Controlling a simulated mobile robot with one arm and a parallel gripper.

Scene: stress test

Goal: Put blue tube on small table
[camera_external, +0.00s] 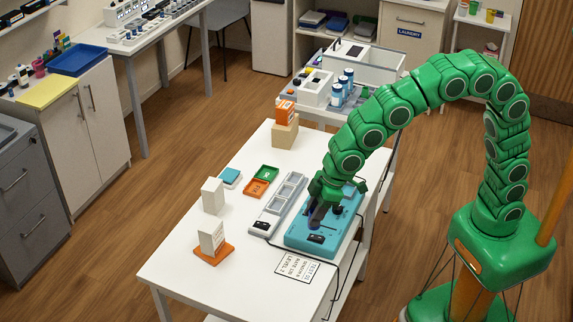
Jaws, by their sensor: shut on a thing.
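My green arm arches down from the right. My gripper (318,208) is low over the teal device (325,228) on the white table (182,257). It is shut on a small dark purplish-blue thing (317,217), partly hidden by the fingers. I cannot tell whether this is the blue tube, or whether it touches the device. Several blue-and-white bottles (337,95) stand on a smaller white table behind (322,117), beside white boxes. I cannot tell for sure which table is the small one.
A grey panel with compartments (278,204) lies left of the device. A label sheet (307,269) lies in front.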

